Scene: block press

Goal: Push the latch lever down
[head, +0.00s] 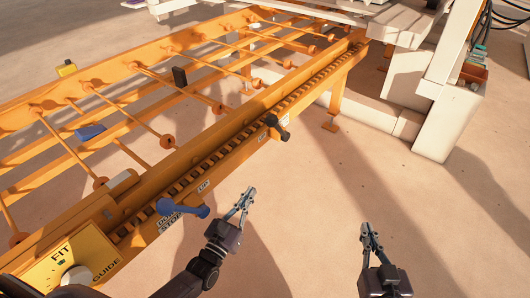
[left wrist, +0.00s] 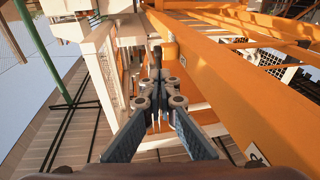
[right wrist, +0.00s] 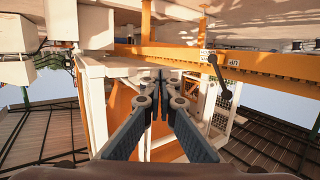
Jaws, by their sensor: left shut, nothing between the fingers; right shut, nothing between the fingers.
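A blue lever (head: 183,209) sits on the side of the orange conveyor frame, beside labels reading UP and what looks like DOWN STOP. In the head view it lies roughly level, its rounded end toward the right. My right gripper (head: 369,230) is shut and empty, farther right over the floor. The left wrist view does not clearly show the lever.
The orange conveyor frame (head: 240,141) runs diagonally along the left. A black knob (head: 279,129) sticks out farther along it. A yellow FIT GUIDE panel (head: 62,262) stands at the lower left. A white machine (head: 437,115) stands at the upper right. Floor around the right gripper is clear.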

